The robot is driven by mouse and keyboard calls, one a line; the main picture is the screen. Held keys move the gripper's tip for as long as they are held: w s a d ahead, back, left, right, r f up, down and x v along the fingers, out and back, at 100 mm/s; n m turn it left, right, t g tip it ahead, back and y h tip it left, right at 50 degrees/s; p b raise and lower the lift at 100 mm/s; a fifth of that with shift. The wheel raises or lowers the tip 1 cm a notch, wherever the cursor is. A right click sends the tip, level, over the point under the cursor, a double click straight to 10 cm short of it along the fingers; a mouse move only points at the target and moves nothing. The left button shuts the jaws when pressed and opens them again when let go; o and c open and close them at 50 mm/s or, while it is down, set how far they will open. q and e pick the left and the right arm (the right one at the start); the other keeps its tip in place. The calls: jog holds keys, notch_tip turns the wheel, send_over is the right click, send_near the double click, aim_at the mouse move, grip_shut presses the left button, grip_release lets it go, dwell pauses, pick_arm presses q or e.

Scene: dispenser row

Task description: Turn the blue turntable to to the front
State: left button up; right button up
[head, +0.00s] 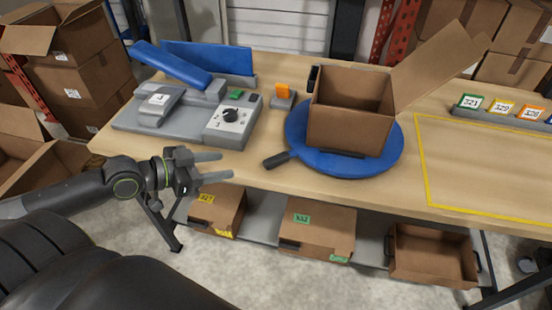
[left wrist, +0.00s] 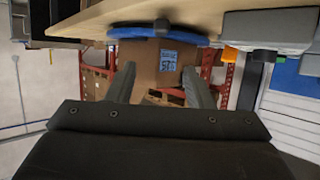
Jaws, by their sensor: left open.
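The blue turntable (head: 375,170) lies on the wooden workbench, right of centre in the head view. An open cardboard box (head: 350,122) stands on it, one flap spread to the right. A dark handle (head: 277,160) sticks out from the turntable's front-left edge, and a second dark piece (head: 313,78) shows at its back left. My left gripper (head: 232,166) is open and empty near the bench's front edge, left of and apart from the handle. The left wrist view shows the turntable's blue rim (left wrist: 135,32) and a dark knob (left wrist: 161,27) beyond the open fingers. My right gripper is not in view.
A grey machine with a dial (head: 230,118) and blue chute stands left of the turntable. An orange-topped block (head: 283,97) sits between them. A yellow-outlined area (head: 480,165) on the right is clear. Boxes (head: 317,228) sit on the shelf below.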

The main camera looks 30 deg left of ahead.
aim_at(275, 158)
pick_arm(q)
jog(key=x, duration=1.7)
jog(key=shift+f, duration=0.1)
jog(key=shift+c, duration=0.5)
grip_shut()
